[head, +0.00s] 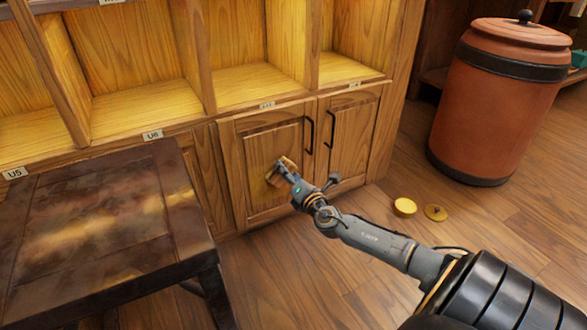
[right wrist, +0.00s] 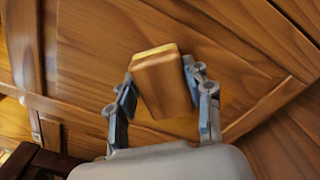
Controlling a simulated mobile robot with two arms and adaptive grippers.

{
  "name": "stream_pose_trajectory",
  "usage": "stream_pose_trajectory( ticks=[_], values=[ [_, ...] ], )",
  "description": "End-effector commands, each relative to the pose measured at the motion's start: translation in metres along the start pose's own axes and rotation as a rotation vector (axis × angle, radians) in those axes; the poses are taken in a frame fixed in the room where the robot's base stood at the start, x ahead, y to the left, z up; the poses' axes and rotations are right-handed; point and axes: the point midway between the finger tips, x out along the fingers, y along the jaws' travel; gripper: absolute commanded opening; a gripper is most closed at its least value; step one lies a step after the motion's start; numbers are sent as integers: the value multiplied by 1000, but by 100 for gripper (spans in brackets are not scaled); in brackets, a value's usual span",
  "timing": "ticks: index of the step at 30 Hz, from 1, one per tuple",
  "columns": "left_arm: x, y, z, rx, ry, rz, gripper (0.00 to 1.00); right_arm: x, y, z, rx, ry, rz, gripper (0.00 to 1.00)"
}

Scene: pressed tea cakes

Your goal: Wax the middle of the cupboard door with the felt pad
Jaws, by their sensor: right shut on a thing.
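The cupboard door (head: 240,165) is the left one of two low panelled wooden doors, with a dark upright handle (head: 310,135) at its right side. My right gripper (head: 283,174) is in front of the middle of its panel. It is shut on the felt pad (right wrist: 162,85), a wooden block with a yellowish edge on the side facing the door. In the right wrist view the pad is tilted between the two fingers, close against the wood. I cannot tell whether it touches. In the head view the pad is partly hidden by the gripper. My left gripper is out of view.
An open round tin with yellow content (head: 404,207) and a round lid (head: 436,213) lie on the floor at right. A dark wooden table (head: 110,225) stands at left. A large terracotta jar (head: 500,100) stands at right. Open shelves (head: 130,110) are above the doors.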

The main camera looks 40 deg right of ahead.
Motion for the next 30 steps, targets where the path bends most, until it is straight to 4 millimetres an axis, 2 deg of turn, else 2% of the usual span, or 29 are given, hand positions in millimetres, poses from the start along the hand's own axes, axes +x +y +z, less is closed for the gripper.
stream_pose_trajectory(
  ticks=[3, 11, 22, 30],
  values=[
    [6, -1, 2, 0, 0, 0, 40, 0, 10, -7, 3, 0, 1, 25],
    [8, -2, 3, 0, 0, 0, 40, -1, 14, -15, 2, 0, 0, 25],
    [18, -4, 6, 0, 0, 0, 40, 1, 36, -37, 3, 1, 0, 25],
    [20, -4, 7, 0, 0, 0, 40, 1, 42, -45, 2, 0, 0, 25]
  ],
)
